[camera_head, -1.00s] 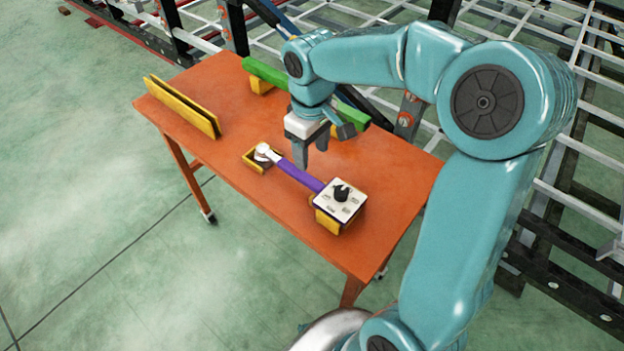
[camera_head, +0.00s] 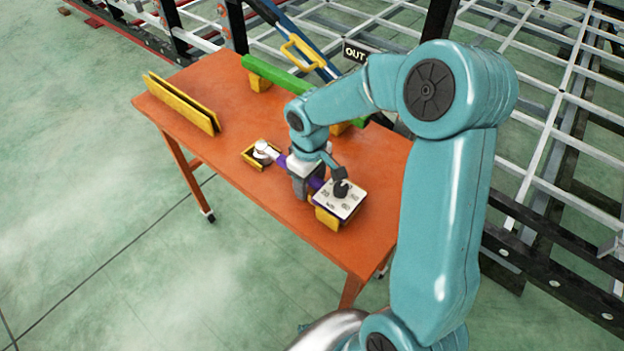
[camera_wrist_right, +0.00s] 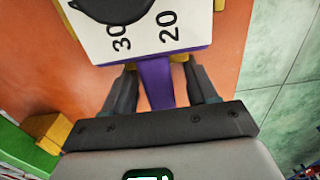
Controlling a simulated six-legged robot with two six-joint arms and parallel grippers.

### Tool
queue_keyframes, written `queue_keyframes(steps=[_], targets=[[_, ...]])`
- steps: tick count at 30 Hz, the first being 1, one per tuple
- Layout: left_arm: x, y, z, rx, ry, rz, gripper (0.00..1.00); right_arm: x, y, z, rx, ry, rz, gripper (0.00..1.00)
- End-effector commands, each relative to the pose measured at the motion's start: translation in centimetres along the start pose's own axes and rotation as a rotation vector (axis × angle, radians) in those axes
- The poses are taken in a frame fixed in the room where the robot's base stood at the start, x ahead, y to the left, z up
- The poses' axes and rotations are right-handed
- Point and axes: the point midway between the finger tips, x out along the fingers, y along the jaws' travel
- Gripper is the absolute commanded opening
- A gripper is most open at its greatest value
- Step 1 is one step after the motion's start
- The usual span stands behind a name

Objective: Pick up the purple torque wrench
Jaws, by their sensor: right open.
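The purple torque wrench (camera_head: 317,183) lies on the orange table (camera_head: 215,105), its middle partly hidden by my right gripper (camera_head: 301,190). Its white head end rests at a yellow holder (camera_head: 249,156). Its other end carries a white dial plate (camera_head: 341,199) with a black knob, above a yellow support. In the right wrist view the purple handle (camera_wrist_right: 154,80) runs between the two dark fingers of my right gripper (camera_wrist_right: 163,88). The fingers are open, one on each side of the handle, with gaps showing. My left gripper is not in view.
A green bar (camera_head: 276,76) on yellow supports lies along the table's back edge. A yellow slotted rack (camera_head: 183,103) stands at the left end. A white metal frame (camera_head: 560,100) stands behind and to the right. The table's left middle is clear.

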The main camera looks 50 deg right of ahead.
Motion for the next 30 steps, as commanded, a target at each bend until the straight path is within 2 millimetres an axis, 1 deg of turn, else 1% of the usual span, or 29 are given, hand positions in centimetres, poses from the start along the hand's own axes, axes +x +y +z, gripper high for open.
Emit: queue_keyframes(steps=[1,2,3,5,6,7,15,20,23,26,29,30], targets=[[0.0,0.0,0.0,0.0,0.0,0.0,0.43,0.0,0.0,0.0,0.0,0.0,0.0,0.57],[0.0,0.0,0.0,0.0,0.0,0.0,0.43,0.0,0.0,0.0,0.0,0.0,0.0,0.48],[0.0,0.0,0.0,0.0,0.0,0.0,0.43,0.0,0.0,0.0,0.0,0.0,0.0,0.35],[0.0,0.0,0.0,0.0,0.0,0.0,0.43,0.0,0.0,0.0,0.0,0.0,0.0,0.15],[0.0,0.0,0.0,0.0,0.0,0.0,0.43,0.0,0.0,0.0,0.0,0.0,0.0,0.02],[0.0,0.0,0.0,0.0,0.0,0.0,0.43,0.0,0.0,0.0,0.0,0.0,0.0,0.0],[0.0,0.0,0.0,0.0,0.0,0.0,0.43,-0.2,0.0,-0.1,0.0,0.002,0.001,0.0],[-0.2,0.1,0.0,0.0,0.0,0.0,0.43,-1.2,0.0,-0.1,0.001,0.004,0.001,0.0],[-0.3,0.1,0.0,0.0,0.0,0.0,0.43,-2.6,0.0,-0.1,0.0,0.006,0.002,0.0],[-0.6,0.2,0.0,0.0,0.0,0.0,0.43,-4.7,0.0,-0.2,0.0,0.008,0.003,0.0],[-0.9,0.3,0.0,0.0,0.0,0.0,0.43,-7.5,0.0,-0.2,0.0,0.009,0.003,0.0],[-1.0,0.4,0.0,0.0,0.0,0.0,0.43,-8.7,0.0,-0.2,0.0,0.01,0.003,0.0]])
